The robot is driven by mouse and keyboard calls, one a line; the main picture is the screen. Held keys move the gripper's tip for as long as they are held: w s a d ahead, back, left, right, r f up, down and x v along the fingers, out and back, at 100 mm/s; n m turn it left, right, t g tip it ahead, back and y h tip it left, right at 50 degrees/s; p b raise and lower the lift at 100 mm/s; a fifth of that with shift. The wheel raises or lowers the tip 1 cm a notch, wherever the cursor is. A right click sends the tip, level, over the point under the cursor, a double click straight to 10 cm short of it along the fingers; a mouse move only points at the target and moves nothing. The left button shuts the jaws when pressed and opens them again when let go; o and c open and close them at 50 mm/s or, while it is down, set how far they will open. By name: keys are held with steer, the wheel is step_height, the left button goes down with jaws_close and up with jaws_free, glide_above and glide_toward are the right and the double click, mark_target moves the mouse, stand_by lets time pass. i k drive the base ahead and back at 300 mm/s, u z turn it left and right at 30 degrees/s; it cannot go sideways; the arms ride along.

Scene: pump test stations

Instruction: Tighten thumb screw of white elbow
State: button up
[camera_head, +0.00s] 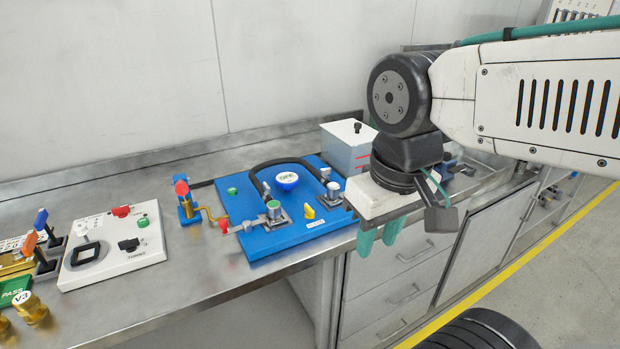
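My gripper (380,240) hangs in front of the bench's front edge, right of the blue pump board (285,238). Its two teal fingers point down with a gap between them and nothing visible in the gap. I cannot make out a white elbow or its thumb screw for certain. The blue board carries a black hose (262,165), metal fittings, a white round gauge (288,180) and a yellow knob (309,212). My arm hides part of the bench behind and right of the gripper.
A grey-white box with a black knob (348,146) stands behind the board. A white panel (110,250), a brass fitting with a red handle (183,190) and brass valves (32,308) are at left. Drawers (400,285) lie below. Bare steel shows at front left.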

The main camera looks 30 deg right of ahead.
mark_target(327, 170)
steer(key=z, duration=0.4)
steer(key=k, duration=0.55)
steer(key=z, duration=1.05)
steer(key=i, duration=0.75)
steer(key=u, duration=0.75)
steer(key=i, duration=0.55)
steer(key=u, duration=0.7)
